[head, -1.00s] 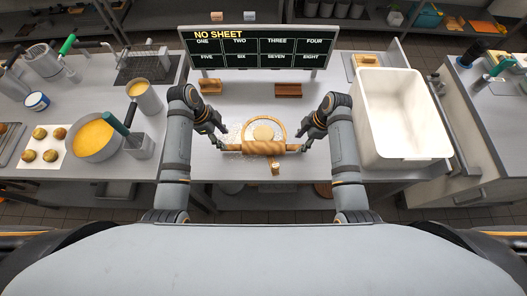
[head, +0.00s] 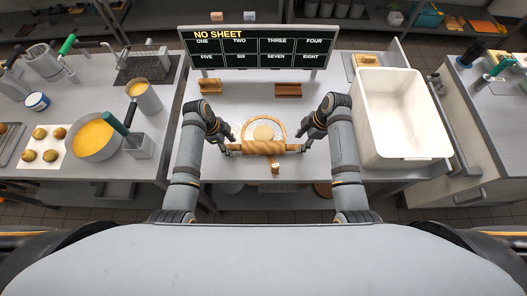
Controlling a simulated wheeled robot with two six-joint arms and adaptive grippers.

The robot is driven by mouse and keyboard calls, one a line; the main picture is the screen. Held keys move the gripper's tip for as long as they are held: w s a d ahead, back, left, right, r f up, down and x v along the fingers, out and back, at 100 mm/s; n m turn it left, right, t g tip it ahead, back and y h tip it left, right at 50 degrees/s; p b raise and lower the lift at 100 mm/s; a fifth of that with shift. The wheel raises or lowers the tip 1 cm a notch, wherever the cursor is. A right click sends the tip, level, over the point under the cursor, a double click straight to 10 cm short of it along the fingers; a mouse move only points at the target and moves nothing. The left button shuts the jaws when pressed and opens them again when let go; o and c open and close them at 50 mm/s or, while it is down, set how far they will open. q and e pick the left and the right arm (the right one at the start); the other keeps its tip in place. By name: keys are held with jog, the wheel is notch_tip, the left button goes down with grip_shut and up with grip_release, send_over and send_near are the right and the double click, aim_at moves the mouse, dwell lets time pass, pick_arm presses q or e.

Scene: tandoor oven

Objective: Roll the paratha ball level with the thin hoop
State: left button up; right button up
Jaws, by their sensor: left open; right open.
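A wooden rolling pin (head: 264,148) lies crosswise on the worktable, in front of a pale dough round (head: 263,132). A light wooden hoop (head: 264,116) surrounds the dough; the pin hides its near part. Whether it is the thin hoop I cannot tell. My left gripper (head: 230,149) is open at the pin's left handle. My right gripper (head: 301,148) is open at the pin's right handle. Whether the fingers touch the handles is too small to tell.
A board (head: 262,47) reading "NO SHEET" stands at the back. Two wooden blocks (head: 209,86) (head: 288,90) sit before it. A small wooden piece (head: 275,168) lies nearer me. A white bin (head: 401,115) stands right; a pan of yellow liquid (head: 94,138) stands left.

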aim_at(297, 146)
pick_arm(q)
jog(key=shift+f+b, duration=0.55)
jog(key=shift+f, duration=0.05)
pick_arm(e)
jog(key=shift+x, duration=1.7)
pick_arm(q)
jog(key=shift+c, duration=0.4)
pick_arm(e)
jog(key=shift+c, duration=0.4)
pick_arm(q)
grip_shut()
pick_arm(e)
jog(key=shift+r, duration=0.1)
grip_shut()
jog(key=c, duration=0.7)
grip_release()
grip_shut()
